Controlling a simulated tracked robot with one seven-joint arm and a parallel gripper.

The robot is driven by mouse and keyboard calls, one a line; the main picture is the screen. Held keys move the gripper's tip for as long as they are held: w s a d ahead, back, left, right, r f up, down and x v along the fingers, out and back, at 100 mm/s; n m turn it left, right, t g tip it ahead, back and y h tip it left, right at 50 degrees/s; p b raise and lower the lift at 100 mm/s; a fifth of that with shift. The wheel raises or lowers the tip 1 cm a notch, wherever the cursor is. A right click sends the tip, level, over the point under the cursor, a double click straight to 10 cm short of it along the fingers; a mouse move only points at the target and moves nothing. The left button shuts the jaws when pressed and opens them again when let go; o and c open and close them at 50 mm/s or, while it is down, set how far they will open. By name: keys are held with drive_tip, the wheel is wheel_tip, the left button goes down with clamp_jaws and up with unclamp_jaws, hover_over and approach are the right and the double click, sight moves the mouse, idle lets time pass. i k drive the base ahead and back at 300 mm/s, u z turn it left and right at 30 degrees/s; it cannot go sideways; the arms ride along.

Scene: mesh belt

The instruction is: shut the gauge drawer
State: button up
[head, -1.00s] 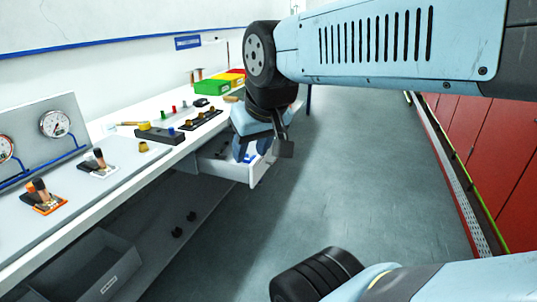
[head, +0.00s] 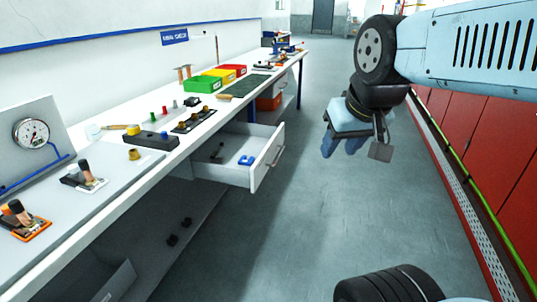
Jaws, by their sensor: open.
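The gauge drawer (head: 258,177) is a white drawer pulled out from under the long bench, with a metal bar handle on its front. A blue item (head: 246,160) and some small dark parts lie inside it. My gripper (head: 341,145) hangs over the floor to the right of the drawer front, apart from it. Its blue fingers point down and are open, with nothing seen between them.
The white bench (head: 120,190) runs along the left, carrying a gauge panel (head: 38,140), valves, and green, yellow and red bins (head: 205,84). Red cabinets (head: 480,130) line the right. The grey floor between is clear.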

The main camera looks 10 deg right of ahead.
sight(263, 142)
drive_tip(key=z, duration=0.1)
drive_tip(key=i, duration=1)
drive_tip(key=u, duration=0.25)
drive_tip(key=k, duration=0.75)
drive_tip(key=z, duration=0.5)
drive_tip(key=i, duration=1)
